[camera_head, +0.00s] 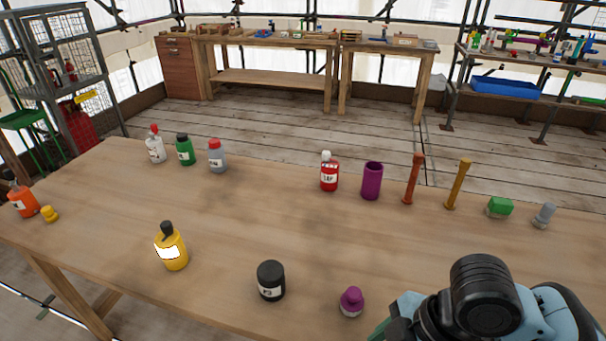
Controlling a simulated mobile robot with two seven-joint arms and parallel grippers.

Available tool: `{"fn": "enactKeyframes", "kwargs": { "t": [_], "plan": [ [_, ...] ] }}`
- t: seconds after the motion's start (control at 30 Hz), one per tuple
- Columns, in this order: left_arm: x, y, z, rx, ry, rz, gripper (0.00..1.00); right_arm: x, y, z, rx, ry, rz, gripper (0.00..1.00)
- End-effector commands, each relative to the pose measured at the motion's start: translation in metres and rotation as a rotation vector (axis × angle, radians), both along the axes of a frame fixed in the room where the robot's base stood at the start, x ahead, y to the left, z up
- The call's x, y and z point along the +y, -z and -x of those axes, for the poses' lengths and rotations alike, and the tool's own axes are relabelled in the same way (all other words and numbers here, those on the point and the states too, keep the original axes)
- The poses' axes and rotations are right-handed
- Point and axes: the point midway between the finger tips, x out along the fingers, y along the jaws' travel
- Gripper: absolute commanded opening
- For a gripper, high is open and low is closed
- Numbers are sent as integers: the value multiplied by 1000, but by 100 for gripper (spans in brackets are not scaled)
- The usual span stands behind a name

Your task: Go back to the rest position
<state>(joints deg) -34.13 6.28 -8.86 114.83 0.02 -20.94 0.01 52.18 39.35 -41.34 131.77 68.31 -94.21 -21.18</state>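No gripper shows in the head view. Part of my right arm, light blue and black, fills the lower right corner over the table edge; its fingers cannot be made out. My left arm is out of view. The wooden table (225,205) carries a yellow bottle (172,251), a black jar (271,281) and a purple knobbed piece (351,302) near its front. Toward its back stand a red bottle (329,176), a purple cup (372,181), a red-brown post (412,180) and an ochre post (458,184).
White (156,149), green (184,152) and grey (217,159) bottles stand at the back left. An orange bottle (23,202) and yellow cap (49,214) sit far left. A green block (499,208) and grey piece (544,216) stand right. The table's middle is clear.

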Motion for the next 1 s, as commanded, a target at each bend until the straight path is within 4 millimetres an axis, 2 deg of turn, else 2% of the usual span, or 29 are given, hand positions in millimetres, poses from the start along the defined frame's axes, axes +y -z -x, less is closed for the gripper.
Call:
{"fn": "enactKeyframes", "kwargs": {
  "t": [0.3, 0.53, 0.77, 1.0],
  "plan": [
    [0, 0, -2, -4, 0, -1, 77, 18, 52, 32, 69, 236, -74, 65],
    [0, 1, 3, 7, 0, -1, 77, 14, 92, 62, 142, 492, -82, 65],
    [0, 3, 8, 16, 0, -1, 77, -9, 132, 106, 229, 776, -17, 65],
    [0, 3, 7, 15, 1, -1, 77, -50, 167, 169, 308, 1066, 136, 65]
  ]
}}
